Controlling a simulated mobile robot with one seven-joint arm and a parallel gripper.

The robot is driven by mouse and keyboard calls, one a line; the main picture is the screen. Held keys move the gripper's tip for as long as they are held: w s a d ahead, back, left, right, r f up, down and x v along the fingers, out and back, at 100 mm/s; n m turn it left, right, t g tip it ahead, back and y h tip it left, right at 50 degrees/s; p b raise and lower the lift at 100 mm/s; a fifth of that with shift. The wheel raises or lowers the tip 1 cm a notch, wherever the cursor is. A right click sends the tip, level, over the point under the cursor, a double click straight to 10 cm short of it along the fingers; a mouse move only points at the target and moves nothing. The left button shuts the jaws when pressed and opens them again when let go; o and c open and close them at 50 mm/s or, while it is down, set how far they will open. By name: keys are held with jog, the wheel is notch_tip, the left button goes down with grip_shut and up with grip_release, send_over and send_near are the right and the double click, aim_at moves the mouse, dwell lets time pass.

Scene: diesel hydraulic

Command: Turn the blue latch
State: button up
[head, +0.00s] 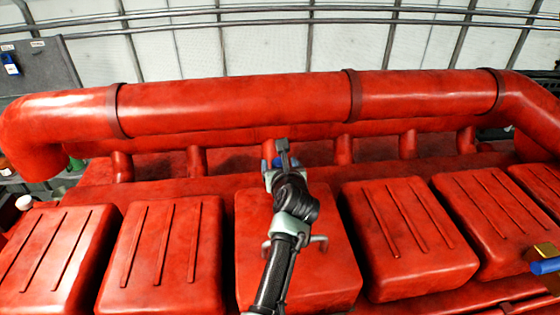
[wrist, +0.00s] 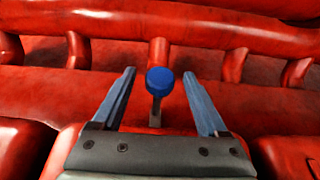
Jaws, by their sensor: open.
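A blue round knob (wrist: 160,80), which looks like the blue latch, stands on a short grey stem on the red engine. In the wrist view it sits between my gripper's two fingers (wrist: 159,74), with a gap on each side. Neither finger appears to touch it. In the head view my gripper (head: 283,152) is over the middle of the engine, below the large pipe. A bit of blue (head: 277,162) shows beside it, and the rest of the latch is hidden by my gripper.
A thick red pipe (head: 235,104) runs across behind, with short red branches below it. Ribbed red covers (head: 162,255) line the front. A blue item (head: 545,267) with a yellowish block is at the far right. A small blue object (head: 11,66) hangs on a grey panel at upper left.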

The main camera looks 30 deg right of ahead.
jog(key=shift+w+d+f, duration=0.1)
grip_shut()
dwell(0.5)
